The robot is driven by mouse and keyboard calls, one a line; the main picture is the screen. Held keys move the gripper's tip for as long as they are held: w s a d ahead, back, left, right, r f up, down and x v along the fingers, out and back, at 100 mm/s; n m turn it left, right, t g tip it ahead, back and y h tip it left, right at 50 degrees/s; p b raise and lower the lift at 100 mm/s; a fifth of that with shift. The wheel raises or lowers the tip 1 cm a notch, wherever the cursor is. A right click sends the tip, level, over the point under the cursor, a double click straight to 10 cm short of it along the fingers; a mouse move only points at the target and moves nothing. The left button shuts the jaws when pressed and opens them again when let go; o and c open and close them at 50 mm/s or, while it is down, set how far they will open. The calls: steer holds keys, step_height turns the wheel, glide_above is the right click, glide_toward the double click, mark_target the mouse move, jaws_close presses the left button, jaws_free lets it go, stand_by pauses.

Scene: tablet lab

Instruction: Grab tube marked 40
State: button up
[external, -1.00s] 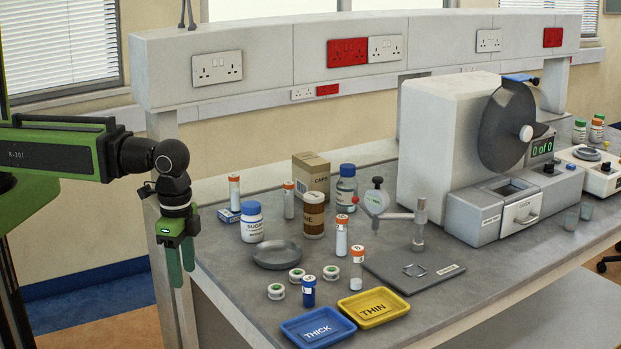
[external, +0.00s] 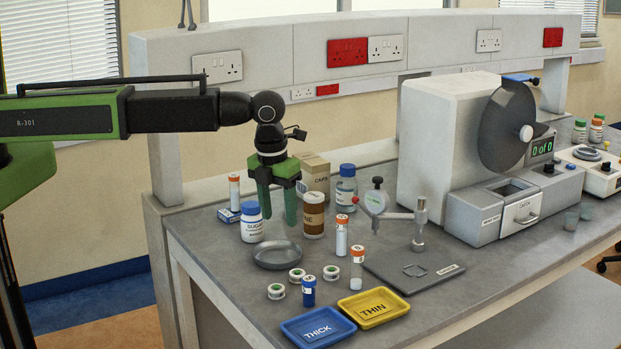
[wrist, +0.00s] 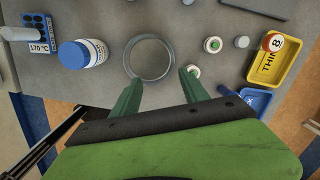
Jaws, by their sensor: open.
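In the wrist view an orange-and-white round top marked 8 (wrist: 276,42) shows over the yellow tray. My gripper (external: 277,216) points down, open and empty, above the bench behind the grey dish (external: 277,255). In the wrist view its open fingers (wrist: 158,90) are below the dish in the picture.
A sugar bottle (external: 251,223), a brown jar (external: 313,217) and a caps box (external: 316,176) stand close around my gripper. A blue THICK tray (external: 345,337) and a yellow THIN tray (external: 400,309) lie at the front. A blue-capped vial (external: 308,292) stands behind the blue tray.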

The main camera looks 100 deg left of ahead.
steer(key=s+a+r+n+p, duration=0.1)
steer(key=s+a+r+p, duration=0.2)
steer(key=a, duration=0.9)
steer(key=s+a+r+n+p, duration=0.1)
steer(key=a+r+p, duration=0.3)
steer(key=a, duration=0.8)
steer(key=f+b, duration=0.4)
steer(key=a+f+b, duration=0.1)
steer(key=f+b, duration=0.3)
steer(key=b, duration=0.1)
steer(key=f+b, duration=0.3)
steer(key=b, duration=0.1)
steer(key=shift+a+f+b, duration=0.3)
steer(key=shift+f+b, duration=0.05)
steer(key=shift+f, duration=0.05)
steer(key=shift+r, duration=0.1)
step_height(320, 180, down, 5)
steer(key=b, duration=0.5)
steer(key=shift+f, duration=0.2)
steer(key=shift+r, duration=0.2)
jaws_close()
